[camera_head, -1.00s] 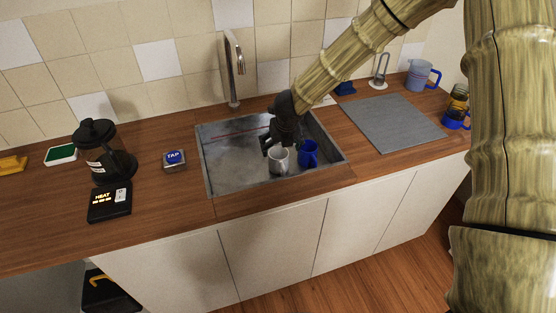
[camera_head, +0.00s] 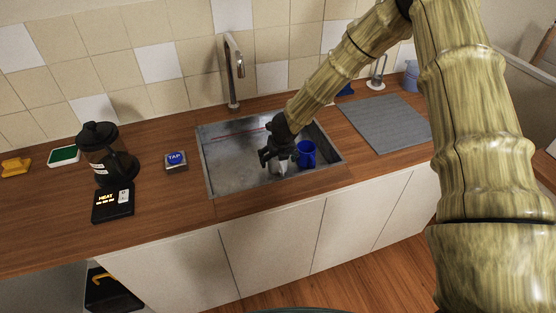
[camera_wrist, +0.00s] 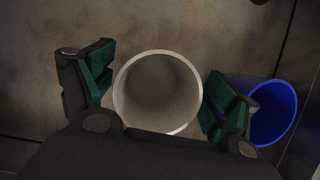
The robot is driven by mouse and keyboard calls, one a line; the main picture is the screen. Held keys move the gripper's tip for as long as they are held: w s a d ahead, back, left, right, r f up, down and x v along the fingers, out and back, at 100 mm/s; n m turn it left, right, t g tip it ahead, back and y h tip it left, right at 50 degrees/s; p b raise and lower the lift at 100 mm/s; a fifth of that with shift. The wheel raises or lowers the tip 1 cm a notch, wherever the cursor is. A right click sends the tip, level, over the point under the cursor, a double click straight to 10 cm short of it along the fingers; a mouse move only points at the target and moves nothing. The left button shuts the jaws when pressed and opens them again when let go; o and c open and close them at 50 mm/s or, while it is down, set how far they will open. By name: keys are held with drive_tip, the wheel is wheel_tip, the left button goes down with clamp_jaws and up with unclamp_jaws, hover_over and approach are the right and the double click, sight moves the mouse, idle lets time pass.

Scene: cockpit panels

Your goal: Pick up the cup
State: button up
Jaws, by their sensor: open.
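A white cup (camera_head: 281,168) stands in the sink, mostly hidden by my gripper in the head view. In the wrist view the white cup (camera_wrist: 157,92) shows its open round mouth from above. A blue cup (camera_head: 306,153) stands just to its right; it also shows in the wrist view (camera_wrist: 272,112). My gripper (camera_head: 278,160) is open. In the wrist view its green-padded fingers (camera_wrist: 157,85) are on either side of the white cup, the right finger between the two cups. I cannot tell whether the pads touch the white cup.
The metal sink (camera_head: 228,165) has walls around both cups, with free floor to the left. A tap (camera_head: 233,75) rises behind it. A grey mat (camera_head: 385,124) lies to the right. A dark coffee press (camera_head: 105,152) and a tap button (camera_head: 176,161) stand to the left.

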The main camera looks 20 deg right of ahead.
drive_tip(key=shift+w+f, duration=0.25)
drive_tip(key=shift+f, duration=0.35)
drive_tip(key=c, duration=1.2)
drive_tip(key=shift+r, duration=0.15)
drive_tip(key=shift+c, duration=0.2)
